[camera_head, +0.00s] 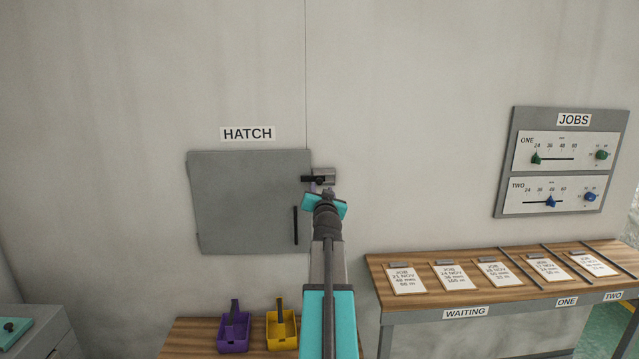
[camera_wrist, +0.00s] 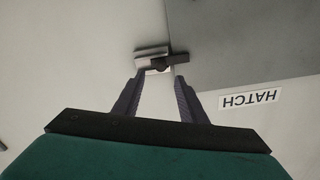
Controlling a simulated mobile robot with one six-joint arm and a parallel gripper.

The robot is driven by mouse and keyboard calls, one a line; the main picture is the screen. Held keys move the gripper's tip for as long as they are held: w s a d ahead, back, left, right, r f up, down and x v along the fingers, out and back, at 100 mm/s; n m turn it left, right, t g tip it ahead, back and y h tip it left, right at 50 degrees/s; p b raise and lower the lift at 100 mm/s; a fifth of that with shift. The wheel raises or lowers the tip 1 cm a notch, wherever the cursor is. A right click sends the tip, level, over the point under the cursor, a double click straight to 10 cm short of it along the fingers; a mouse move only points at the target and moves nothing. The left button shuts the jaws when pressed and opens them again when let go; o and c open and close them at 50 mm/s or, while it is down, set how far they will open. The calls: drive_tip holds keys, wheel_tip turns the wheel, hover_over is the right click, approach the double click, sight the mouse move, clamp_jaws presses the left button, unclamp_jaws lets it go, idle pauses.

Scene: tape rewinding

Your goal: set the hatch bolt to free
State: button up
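The grey hatch door (camera_head: 248,203), under the HATCH label (camera_head: 247,133), looks shut against the wall. The hatch bolt (camera_head: 325,175) is a light metal block with a dark bar at the door's upper right edge. The dark bar reaches left over the door's edge. In the wrist view the bolt (camera_wrist: 148,53) lies just beyond my fingertips, its dark bar overlapping the door's corner. My gripper (camera_wrist: 160,82) is open and empty, fingers pointing at the bolt. In the head view my gripper (camera_head: 319,188) is just below the bolt, mostly hidden by my wrist. I cannot tell whether it touches.
A black door handle (camera_head: 295,226) stands left of my arm. A purple bin (camera_head: 234,334) and a yellow bin (camera_head: 281,331) stand on a low wooden table below. A bench with job cards (camera_head: 405,280) and a JOBS panel (camera_head: 563,162) are at right.

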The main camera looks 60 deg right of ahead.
sight(320, 182)
drive_tip(key=shift+p+x, duration=1)
drive_tip(key=shift+x, duration=2.85)
clamp_jaws()
